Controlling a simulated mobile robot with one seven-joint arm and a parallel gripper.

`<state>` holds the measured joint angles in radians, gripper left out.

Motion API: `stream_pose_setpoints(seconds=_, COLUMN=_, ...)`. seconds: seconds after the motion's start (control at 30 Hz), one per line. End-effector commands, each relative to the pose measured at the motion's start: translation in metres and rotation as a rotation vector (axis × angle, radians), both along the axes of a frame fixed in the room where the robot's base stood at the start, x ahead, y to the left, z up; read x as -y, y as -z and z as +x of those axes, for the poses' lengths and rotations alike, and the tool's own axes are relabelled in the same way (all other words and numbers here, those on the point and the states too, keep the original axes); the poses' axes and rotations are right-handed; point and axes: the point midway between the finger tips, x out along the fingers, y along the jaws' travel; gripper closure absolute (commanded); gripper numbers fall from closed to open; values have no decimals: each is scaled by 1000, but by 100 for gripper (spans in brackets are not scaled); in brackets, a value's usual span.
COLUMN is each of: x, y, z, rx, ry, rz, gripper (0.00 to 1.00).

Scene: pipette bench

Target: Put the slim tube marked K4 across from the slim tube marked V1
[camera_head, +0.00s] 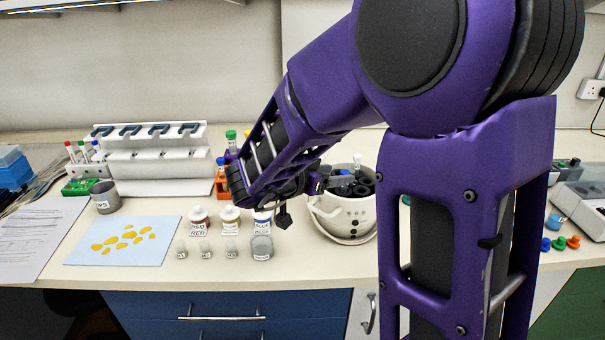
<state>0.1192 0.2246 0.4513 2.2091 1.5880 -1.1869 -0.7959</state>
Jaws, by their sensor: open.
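No label K4 or V1 can be read, so I cannot tell which slim tubes carry them. A white-capped tube (357,162) stands in the dark rotor of a white round centrifuge (345,222), right of centre on the bench. Slim tubes with red and white caps (83,150) stand at the back left. My gripper (285,215) is open and appears empty, just left of the centrifuge, and is partly hidden by my forearm.
Labelled bottles (200,220) and small jars (206,250) stand front centre. A pipette stand (150,160) is behind them. A grey cup (105,196) and a blue sheet with yellow pieces (125,240) lie left. Small coloured caps (559,243) lie at the right. My arm hides the middle right.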

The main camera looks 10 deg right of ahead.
Motion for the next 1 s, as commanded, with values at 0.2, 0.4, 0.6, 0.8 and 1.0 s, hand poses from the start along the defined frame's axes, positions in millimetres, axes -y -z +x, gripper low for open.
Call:
stream_pose_setpoints(seconds=0.2, x=-45, y=-24, z=-28, rx=3, ry=-6, rz=0, gripper=39)
stream_pose_setpoints(seconds=0.4, x=-78, y=-39, z=-51, rx=1, ry=-5, rz=0, gripper=39)
stream_pose_setpoints(seconds=0.6, x=-97, y=-48, z=-64, rx=0, ry=-1, rz=0, gripper=39)
stream_pose_setpoints(seconds=0.8, x=-102, y=-50, z=-67, rx=-1, ry=0, rz=-1, gripper=39)
stream_pose_setpoints(seconds=1.0, x=-102, y=-50, z=-67, rx=-1, ry=0, rz=-1, gripper=39)
